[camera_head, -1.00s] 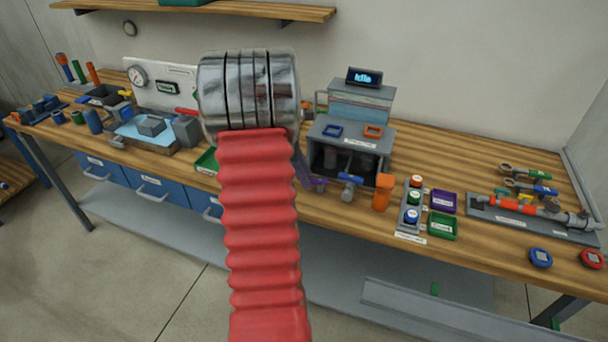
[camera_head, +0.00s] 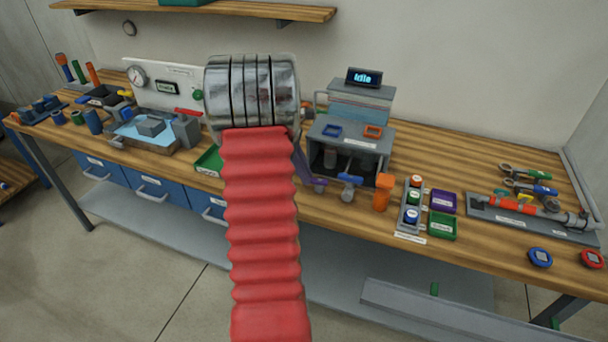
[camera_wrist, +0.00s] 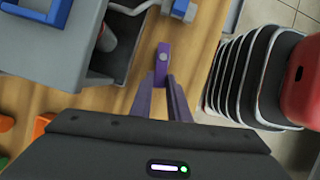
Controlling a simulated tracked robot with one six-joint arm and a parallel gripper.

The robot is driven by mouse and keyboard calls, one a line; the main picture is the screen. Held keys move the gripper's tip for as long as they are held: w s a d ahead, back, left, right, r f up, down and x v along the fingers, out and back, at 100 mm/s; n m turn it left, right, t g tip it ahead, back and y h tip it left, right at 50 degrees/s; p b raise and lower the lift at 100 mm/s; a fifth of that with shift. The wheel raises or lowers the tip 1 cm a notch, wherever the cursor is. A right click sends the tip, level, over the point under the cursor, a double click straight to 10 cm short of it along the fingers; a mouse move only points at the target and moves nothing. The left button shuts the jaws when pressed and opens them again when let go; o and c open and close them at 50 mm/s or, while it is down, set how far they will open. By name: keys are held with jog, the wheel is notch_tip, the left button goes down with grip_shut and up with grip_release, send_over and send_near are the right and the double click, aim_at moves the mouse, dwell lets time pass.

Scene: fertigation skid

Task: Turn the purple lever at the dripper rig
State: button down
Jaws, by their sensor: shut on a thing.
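The purple lever (camera_head: 319,184) shows at the front of the bench, just right of my red arm in the head view. In the wrist view the purple lever (camera_wrist: 162,60) stands near the picture's middle. My gripper (camera_wrist: 162,84) has its two dark purple fingers closing together on the near end of the lever. In the head view my gripper (camera_head: 305,172) is mostly hidden behind my arm, with part of a finger showing. The grey rig box (camera_head: 374,150) stands behind and right of the lever, with its front open.
A blue-handled valve (camera_head: 349,184) and an orange block (camera_head: 383,192) stand close right of the lever. A display (camera_head: 365,77) on the rig reads "Idle". A button panel (camera_head: 411,206) and purple and green trays (camera_head: 443,225) lie further right. A green tray (camera_head: 207,161) lies left.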

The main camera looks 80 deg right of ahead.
jog(key=shift+d+m+y, duration=0.4)
jog(key=shift+d+m, duration=0.05)
jog(key=shift+m, duration=0.65)
jog(key=c, duration=1.7)
grip_release()
jog(key=shift+r, duration=0.1)
jog(key=v, duration=1.3)
jog(key=shift+w+d+r, duration=0.1)
jog(key=shift+r, duration=0.2)
